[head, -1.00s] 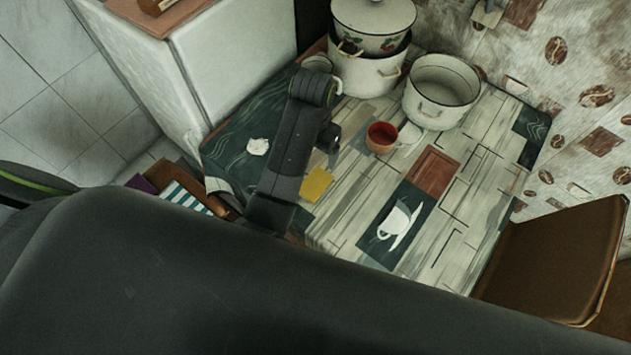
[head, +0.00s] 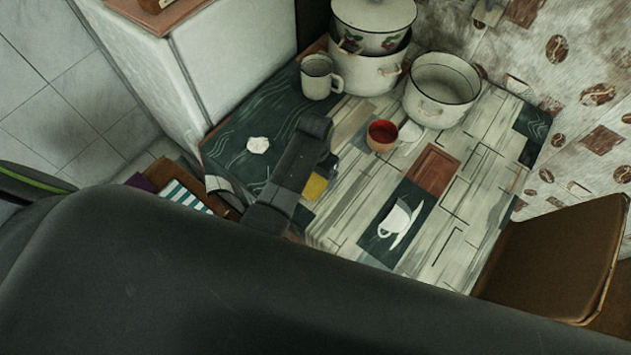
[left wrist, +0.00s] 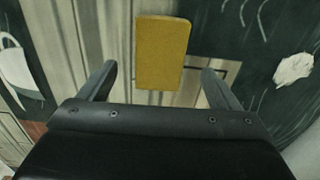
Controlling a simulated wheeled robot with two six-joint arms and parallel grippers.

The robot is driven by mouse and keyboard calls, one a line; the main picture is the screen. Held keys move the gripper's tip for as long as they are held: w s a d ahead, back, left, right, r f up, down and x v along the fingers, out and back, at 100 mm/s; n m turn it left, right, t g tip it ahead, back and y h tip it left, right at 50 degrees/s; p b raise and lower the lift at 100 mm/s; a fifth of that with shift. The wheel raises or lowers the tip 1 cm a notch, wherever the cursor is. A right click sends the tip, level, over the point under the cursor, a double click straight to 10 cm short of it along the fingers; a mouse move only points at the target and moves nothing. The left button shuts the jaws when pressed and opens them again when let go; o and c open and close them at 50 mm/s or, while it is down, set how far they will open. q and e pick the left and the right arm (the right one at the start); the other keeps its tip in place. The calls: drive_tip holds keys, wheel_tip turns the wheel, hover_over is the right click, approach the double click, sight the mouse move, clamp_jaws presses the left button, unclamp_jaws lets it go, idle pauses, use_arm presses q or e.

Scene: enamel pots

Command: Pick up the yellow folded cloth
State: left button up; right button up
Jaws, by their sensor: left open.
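The yellow folded cloth (head: 316,186) lies flat on the table, partly hidden by my left arm in the head view. In the left wrist view the whole cloth (left wrist: 162,52) shows as a yellow rectangle, ahead of and between the two fingers. My left gripper (left wrist: 160,84) is open and empty, with the cloth apart from both fingers. In the head view the left gripper (head: 328,163) is over the table beside the cloth, its fingers mostly hidden by the arm. My right gripper is not seen in either view.
A white mug (head: 317,80), stacked pots (head: 368,72) and an open pot (head: 441,92) stand at the back. A red-lined cup (head: 381,136) stands nearer. A crumpled white item (head: 257,145) lies to the left. A brown chair (head: 556,258) is at the right.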

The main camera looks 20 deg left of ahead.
sight(315, 181)
use_arm(q)
drive_tip(key=shift+f, duration=2.25)
drive_tip(key=c, duration=1.1)
drive_tip(key=shift+r, duration=0.1)
drive_tip(key=shift+r, duration=4.95)
